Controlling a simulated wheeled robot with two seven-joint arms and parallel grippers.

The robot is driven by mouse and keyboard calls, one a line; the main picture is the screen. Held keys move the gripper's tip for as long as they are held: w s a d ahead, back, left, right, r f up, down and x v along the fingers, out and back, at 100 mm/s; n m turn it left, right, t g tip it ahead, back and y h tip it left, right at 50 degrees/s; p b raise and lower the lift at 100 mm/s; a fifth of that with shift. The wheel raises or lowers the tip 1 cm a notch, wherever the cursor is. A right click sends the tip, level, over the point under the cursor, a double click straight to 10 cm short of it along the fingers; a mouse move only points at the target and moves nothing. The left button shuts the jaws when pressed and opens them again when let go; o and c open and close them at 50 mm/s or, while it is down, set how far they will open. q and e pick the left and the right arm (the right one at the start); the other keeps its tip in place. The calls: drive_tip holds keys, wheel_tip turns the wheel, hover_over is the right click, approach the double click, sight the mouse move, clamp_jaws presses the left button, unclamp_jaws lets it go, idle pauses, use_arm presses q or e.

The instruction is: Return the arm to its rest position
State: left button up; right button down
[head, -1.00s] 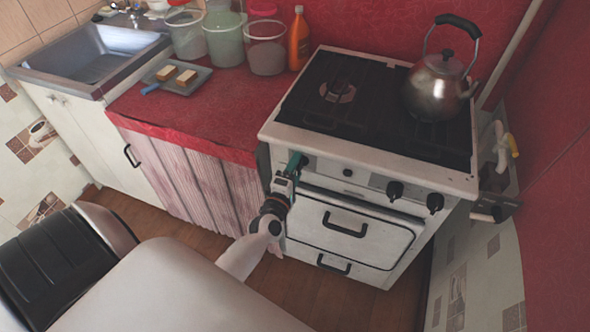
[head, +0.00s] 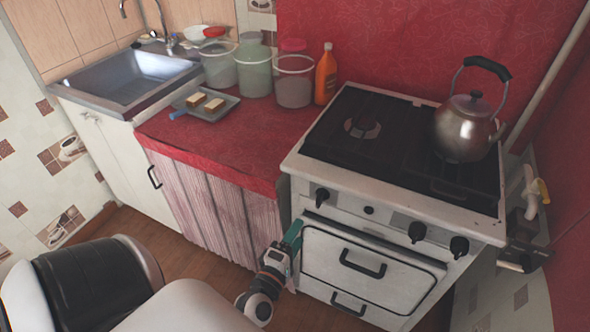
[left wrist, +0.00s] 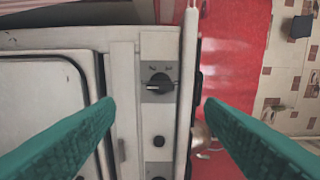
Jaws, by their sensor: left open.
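My left gripper (head: 293,238) is low in front of the stove's left front edge in the head view. Its two teal fingers are spread wide in the left wrist view (left wrist: 160,108), with nothing between them. The stove (head: 400,207) is white with a dark top and black knobs. In the left wrist view a black knob (left wrist: 160,83) shows beyond the gap between the fingers. I cannot tell whether the fingers touch the stove front. My right gripper is not in view.
A metal kettle (head: 466,128) stands on the stove's right side. A sink (head: 125,82) is at the left. Wooden floor (head: 170,236) is open before the cabinets.

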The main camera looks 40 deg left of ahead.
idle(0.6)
use_arm(q)
drive_tip(key=s+d+f+m+g+h, duration=0.2)
drive_tip(key=s+f+m, duration=0.15)
drive_tip(key=f, duration=0.55)
drive_tip(key=s+d+f+m+g+h, duration=0.1)
drive_tip(key=s+d+f+m+g, duration=0.15)
drive_tip(key=f+m, duration=0.45)
drive_tip(key=s+d+f+m+g+h, duration=0.2)
drive_tip(key=s+d+f+g, duration=0.1)
drive_tip(key=f, duration=0.8)
drive_tip(key=s+f+m+g, duration=0.4)
drive_tip(key=s+f, duration=0.3)
drive_tip(key=s, duration=0.4)
drive_tip(key=s+f+m+g, duration=0.5)
drive_tip(key=s+f+m, duration=0.2)
drive_tip(key=s, duration=0.5)
drive_tip(key=shift+s+a+f+y+p, duration=0.2)
drive_tip(key=shift+a+f+y+p, duration=0.15)
drive_tip(key=shift+a+p, duration=0.1)
